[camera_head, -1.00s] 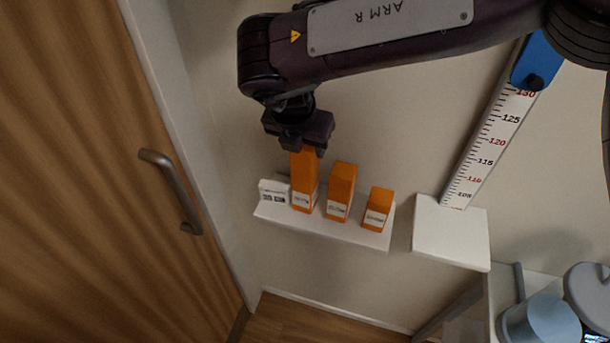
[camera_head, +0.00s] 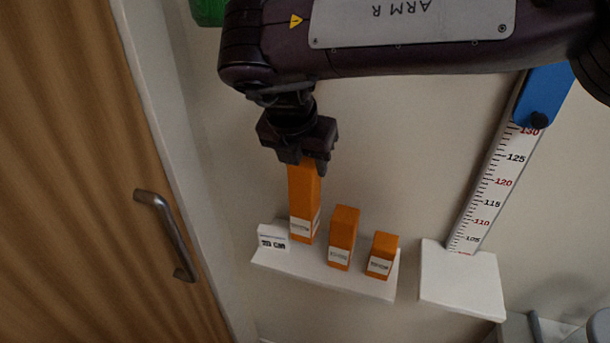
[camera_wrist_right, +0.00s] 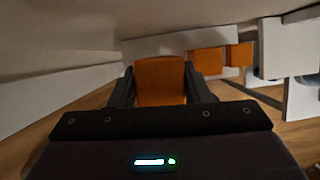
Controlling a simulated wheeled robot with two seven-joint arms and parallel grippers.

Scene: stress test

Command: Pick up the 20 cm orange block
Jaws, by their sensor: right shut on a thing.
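The tallest orange block (camera_head: 304,195) is upright with a white label low on its front. Its bottom appears a little above the white shelf (camera_head: 330,279). My right gripper (camera_head: 306,164) is shut on its upper end, hiding the top in the head view. In the right wrist view the block's top (camera_wrist_right: 160,78) sits between the fingers. A middle-height orange block (camera_head: 343,235) and a short orange block (camera_head: 382,255) stand on the shelf to the right. Their label print is too small to read. My left gripper is not in view.
A small white sign (camera_head: 273,237) stands at the shelf's left end. To the right are a white ledge (camera_head: 460,280) and a ruler (camera_head: 492,190) with a blue slider (camera_head: 545,92). A wooden door with a metal handle (camera_head: 165,232) is at left.

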